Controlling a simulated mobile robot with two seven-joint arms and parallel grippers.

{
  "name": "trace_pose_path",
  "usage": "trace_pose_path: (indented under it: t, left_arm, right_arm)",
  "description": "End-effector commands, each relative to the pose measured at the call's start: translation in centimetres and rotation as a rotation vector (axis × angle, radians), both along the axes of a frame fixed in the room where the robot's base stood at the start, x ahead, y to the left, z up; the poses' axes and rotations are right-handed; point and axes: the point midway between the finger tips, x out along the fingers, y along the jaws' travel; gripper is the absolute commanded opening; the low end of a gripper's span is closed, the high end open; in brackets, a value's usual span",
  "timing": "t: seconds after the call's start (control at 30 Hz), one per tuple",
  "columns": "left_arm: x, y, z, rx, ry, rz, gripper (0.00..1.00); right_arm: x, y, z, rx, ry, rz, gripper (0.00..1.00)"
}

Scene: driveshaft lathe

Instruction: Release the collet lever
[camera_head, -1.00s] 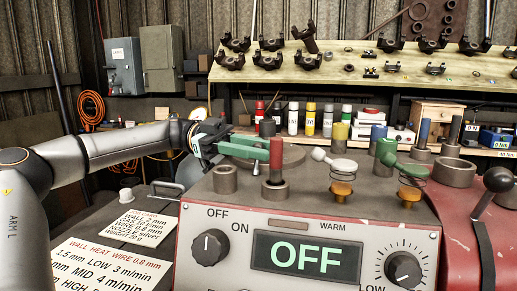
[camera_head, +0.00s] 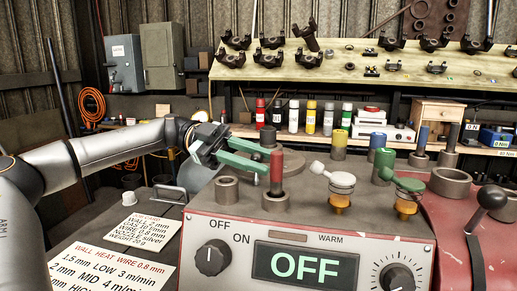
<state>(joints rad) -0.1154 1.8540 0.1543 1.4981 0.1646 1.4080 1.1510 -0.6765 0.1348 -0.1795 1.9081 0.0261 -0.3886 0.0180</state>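A lever with a black ball knob (camera_head: 491,197) stands on the red machine housing at the right edge; I cannot tell for certain that it is the collet lever. A red-topped rod (camera_head: 276,168) stands upright in a grey ring (camera_head: 275,198) behind the control panel. My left gripper (camera_head: 275,166) reaches in from the left with its two green fingers spread apart. Its fingertips are at the red-topped rod; I cannot tell whether they touch it. My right gripper is not in view.
The control panel (camera_head: 222,226) shows OFF on its display. Oil cups with a white cap (camera_head: 338,180) and a green cap (camera_head: 408,185) stand between rod and lever. An empty ring (camera_head: 226,189) is left of the rod. A shelf (camera_head: 300,72) with dark parts is behind.

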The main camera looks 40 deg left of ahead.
Motion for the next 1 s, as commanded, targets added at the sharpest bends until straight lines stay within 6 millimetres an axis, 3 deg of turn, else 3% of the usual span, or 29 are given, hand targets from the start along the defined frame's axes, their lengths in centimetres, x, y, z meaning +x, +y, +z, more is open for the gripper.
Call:
trace_pose_path:
  t: [0.17, 0.5, 0.77, 1.0]
  left_arm:
    - [-0.7, -0.4, 0.2, 0.076, -0.147, 0.0, 0.0]
    - [-1.6, -0.9, -0.4, 0.2, -0.369, 0.002, 0.0]
    - [-2.0, -1.1, -0.5, 0.251, -0.46, 0.002, 0.0]
    - [-2.0, -1.1, -0.5, 0.268, -0.487, 0.002, 0.0]
  right_arm:
    - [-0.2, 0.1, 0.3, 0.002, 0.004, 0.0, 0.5]
    - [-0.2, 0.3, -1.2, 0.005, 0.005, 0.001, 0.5]
    - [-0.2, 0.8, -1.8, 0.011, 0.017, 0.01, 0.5]
    - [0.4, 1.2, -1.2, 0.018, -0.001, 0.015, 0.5]
